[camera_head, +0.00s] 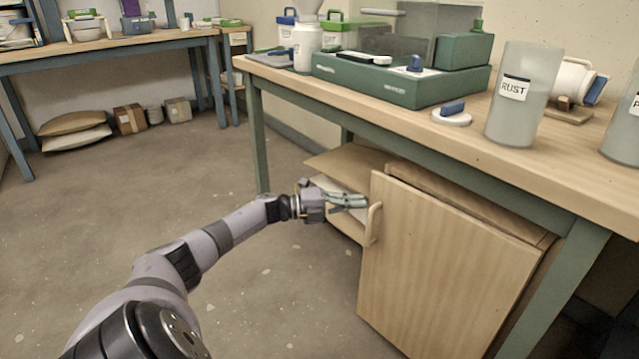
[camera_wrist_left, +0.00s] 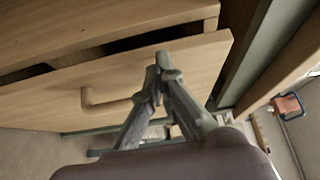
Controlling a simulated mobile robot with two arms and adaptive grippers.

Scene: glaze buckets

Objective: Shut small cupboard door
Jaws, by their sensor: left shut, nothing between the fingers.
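The small cupboard's pale wood door (camera_head: 440,275) stands ajar below the workbench. A dark gap shows between the door (camera_wrist_left: 195,62) and the cupboard body (camera_wrist_left: 100,22) in the left wrist view. The door's bar handle (camera_head: 374,223) is near its left edge in the head view; the handle also shows in the left wrist view (camera_wrist_left: 108,103). My left gripper (camera_head: 362,201) is shut and empty, with its fingertips close to the handle and the door's left edge. In the left wrist view its fingertips (camera_wrist_left: 163,65) overlap the door; contact cannot be told. My right gripper is not in view.
The workbench (camera_head: 400,125) overhangs the cupboard, with green legs beside it. A grey cup labelled RUST (camera_head: 517,95) and a green box (camera_head: 400,80) stand on top. A second table (camera_head: 110,42) is at the back left.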

